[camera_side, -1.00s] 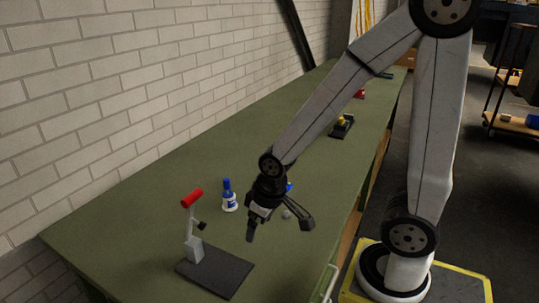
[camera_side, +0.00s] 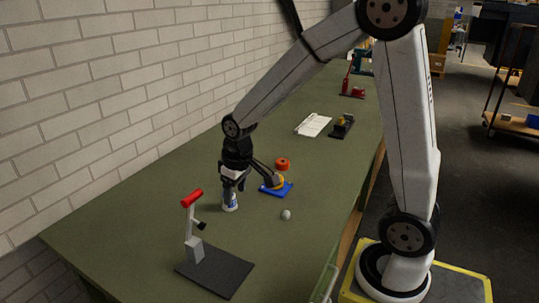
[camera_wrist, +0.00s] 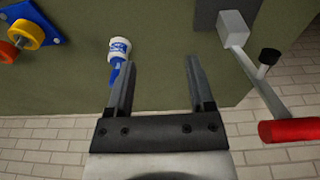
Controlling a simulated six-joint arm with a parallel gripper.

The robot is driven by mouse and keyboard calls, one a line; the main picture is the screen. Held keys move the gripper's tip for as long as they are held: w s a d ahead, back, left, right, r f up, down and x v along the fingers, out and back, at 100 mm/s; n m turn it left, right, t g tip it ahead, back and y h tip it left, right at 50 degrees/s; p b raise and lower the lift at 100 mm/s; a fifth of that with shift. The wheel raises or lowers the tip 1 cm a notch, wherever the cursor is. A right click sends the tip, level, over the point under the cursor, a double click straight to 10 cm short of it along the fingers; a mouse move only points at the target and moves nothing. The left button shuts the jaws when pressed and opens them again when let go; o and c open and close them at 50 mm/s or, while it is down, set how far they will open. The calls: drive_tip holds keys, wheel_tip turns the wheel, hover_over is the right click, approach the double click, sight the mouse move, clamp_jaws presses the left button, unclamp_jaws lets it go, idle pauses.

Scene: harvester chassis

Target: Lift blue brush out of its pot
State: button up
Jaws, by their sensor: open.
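The brush's pot (camera_side: 230,205) is a small white container with a blue label, upright on the green bench. The wrist view shows the pot (camera_wrist: 119,47) at upper left, with the blue brush handle (camera_wrist: 115,72) standing out of it towards the camera. My gripper (camera_side: 257,184) is above the pot in the side view and hides the handle there. My gripper (camera_wrist: 162,62) is open and empty in the wrist view. The handle lies just outside the left finger, not between the fingers; I cannot tell whether they touch.
A toggle clamp with a red handle (camera_side: 192,198) stands on a dark base plate (camera_side: 215,273) at the front. A brick wall (camera_side: 100,110) borders the bench.

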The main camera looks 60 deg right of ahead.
drive_tip(key=w+d+r+g, duration=0.1)
drive_tip(key=w+d+r, duration=0.4)
drive_tip(key=w+d, duration=0.4)
drive_tip(key=shift+w+d+g, duration=0.3)
drive_tip(key=shift+w+d, duration=0.1)
drive_tip(key=shift+w, duration=0.15)
drive_tip(key=shift+f, duration=0.15)
drive_tip(key=shift+f, duration=2.9)
drive_tip(key=shift+f, duration=3.25)
drive_tip(key=shift+r, duration=0.1)
clamp_jaws()
drive_tip(key=shift+r, duration=0.15)
